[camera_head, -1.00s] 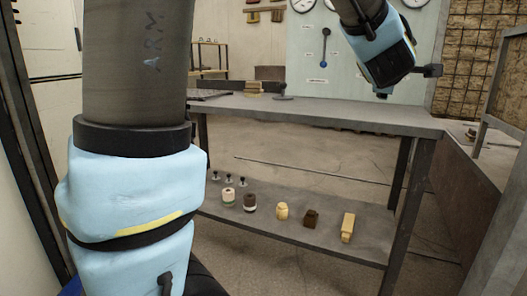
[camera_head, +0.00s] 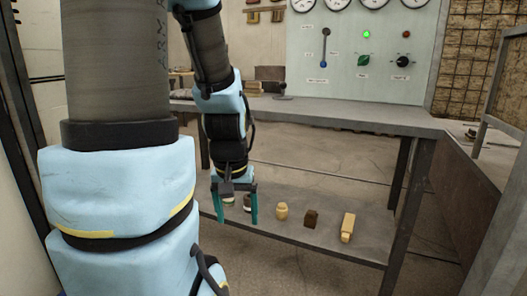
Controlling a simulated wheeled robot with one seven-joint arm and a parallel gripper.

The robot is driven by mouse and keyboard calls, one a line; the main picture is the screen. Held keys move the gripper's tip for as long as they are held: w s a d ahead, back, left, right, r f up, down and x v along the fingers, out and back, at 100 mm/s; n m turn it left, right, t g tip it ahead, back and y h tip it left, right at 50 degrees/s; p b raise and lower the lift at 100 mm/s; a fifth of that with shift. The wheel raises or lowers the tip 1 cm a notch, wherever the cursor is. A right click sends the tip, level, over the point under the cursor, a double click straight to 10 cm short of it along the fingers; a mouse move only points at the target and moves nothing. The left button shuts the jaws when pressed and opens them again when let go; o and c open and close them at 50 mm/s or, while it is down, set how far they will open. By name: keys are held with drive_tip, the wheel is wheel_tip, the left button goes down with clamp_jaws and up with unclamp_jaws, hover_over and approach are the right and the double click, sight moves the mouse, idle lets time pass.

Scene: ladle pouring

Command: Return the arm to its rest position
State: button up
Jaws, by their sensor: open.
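My arm shows at the left of the head view, with its large upper links close to the camera. The forearm hangs downward beside them. My gripper (camera_head: 236,204) points down with two teal fingers set apart, open and with nothing seen held between them. It appears in front of the left part of the bench's lower shelf (camera_head: 290,228). It hides part of the small white and dark jars there; a bit of the dark jar (camera_head: 247,203) shows between the fingers. I cannot tell how far the fingers are from the shelf.
A grey workbench top (camera_head: 350,117) spans the middle. Behind is a control panel (camera_head: 400,85) with gauges and a lit green lamp (camera_head: 366,34). Floor is bare below the bench.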

wheel_tip(320, 180, up, 30)
drive_tip(key=p, duration=3)
drive_tip(key=shift+s+a+r+p, duration=0.25)
drive_tip(key=shift+s+a+p, duration=0.15)
